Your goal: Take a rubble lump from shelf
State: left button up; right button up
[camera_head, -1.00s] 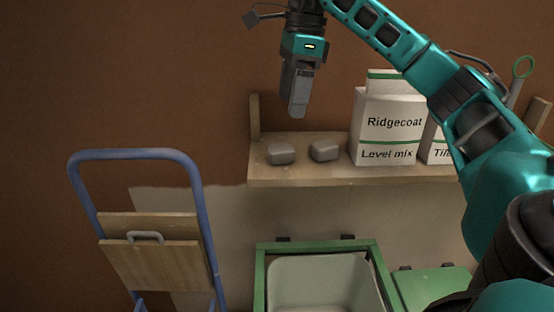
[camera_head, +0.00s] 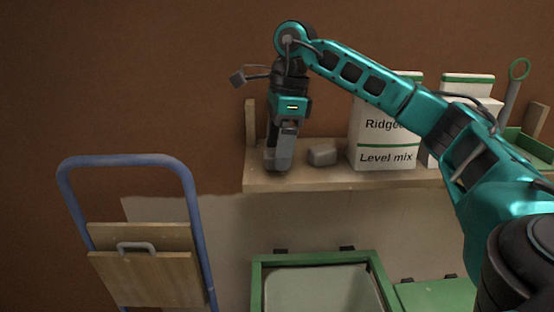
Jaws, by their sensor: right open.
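My right gripper (camera_head: 278,166) is open and lowered over the left end of the wooden shelf (camera_head: 350,179), its fingers pointing down. One grey rubble lump (camera_head: 322,153) lies on the shelf just right of the fingers, apart from them. The other lump, at the left end, is hidden behind or between my fingers. I cannot tell whether the fingers touch it. My left gripper is not in view.
A blue-framed trolley (camera_head: 190,190) with wooden boards stands at the left. A green-framed bin (camera_head: 310,259) sits below the shelf.

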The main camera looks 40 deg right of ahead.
jog(key=c, duration=1.2)
jog(key=shift+c, duration=0.2)
jog(key=shift+r, duration=0.15)
